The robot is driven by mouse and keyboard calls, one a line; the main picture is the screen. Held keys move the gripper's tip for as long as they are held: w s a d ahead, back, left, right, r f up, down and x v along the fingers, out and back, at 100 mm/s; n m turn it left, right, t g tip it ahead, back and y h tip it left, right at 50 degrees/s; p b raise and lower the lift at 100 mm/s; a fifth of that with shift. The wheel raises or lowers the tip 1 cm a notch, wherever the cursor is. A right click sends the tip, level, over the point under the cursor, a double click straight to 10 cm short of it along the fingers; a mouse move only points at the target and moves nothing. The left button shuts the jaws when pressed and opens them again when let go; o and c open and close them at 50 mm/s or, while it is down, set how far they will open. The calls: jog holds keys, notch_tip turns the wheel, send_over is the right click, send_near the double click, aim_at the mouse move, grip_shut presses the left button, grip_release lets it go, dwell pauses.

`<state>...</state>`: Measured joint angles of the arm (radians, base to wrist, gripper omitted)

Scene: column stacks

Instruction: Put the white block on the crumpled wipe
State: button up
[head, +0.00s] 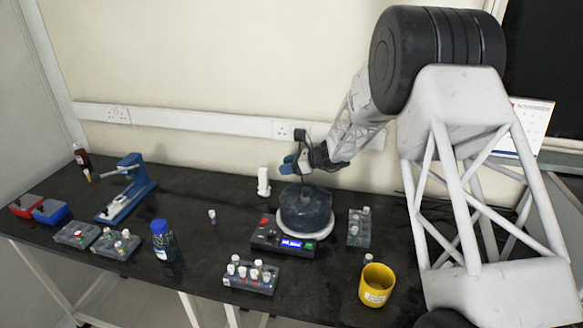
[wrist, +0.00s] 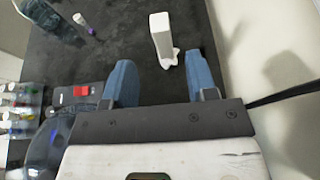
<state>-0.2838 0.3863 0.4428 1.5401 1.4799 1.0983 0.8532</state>
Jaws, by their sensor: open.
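The white block (head: 263,180) stands upright on the dark bench near the back wall, left of the hotplate. It also shows in the wrist view (wrist: 161,36), just beyond the fingertips. The crumpled wipe (wrist: 169,59) is a small white patch at the block's base, partly hidden by it; the block appears to stand on it, but the exact contact is unclear. My gripper (head: 289,166) is open and empty, right of the block and above the bench. In the wrist view its blue fingers (wrist: 160,72) are spread, with the wipe and block between and beyond them.
A hotplate (head: 268,239) bearing a large dark round vessel (head: 306,208) stands close to my gripper. A blue-capped bottle (head: 165,241), tube racks (head: 251,276) and a yellow cup (head: 377,285) stand farther forward.

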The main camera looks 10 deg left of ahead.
jog(key=shift+r, duration=0.1)
jog(key=s+d+r+n+h, duration=0.3)
jog(key=s+d+r+n, duration=0.2)
jog(key=s+d+r, duration=0.55)
jog(key=s+d+r+n+h, duration=0.35)
jog(key=s+d+r, duration=0.45)
jog(key=s+d, duration=0.45)
jog(key=s+d+n+t+h, duration=0.1)
jog(key=s+d+n+h, duration=0.1)
jog(key=s+d, duration=0.4)
jog(key=s+d+n+h, duration=0.2)
jog(key=s+d+n, duration=0.2)
jog(key=s, duration=1.1)
jog(key=s+d+n+t+h, duration=0.1)
jog(key=s+d+n+h, duration=0.2)
jog(key=s+d, duration=0.5)
jog(key=s, duration=0.3)
jog(key=shift+d+r+t, duration=0.2)
jog(key=shift+t, duration=0.1)
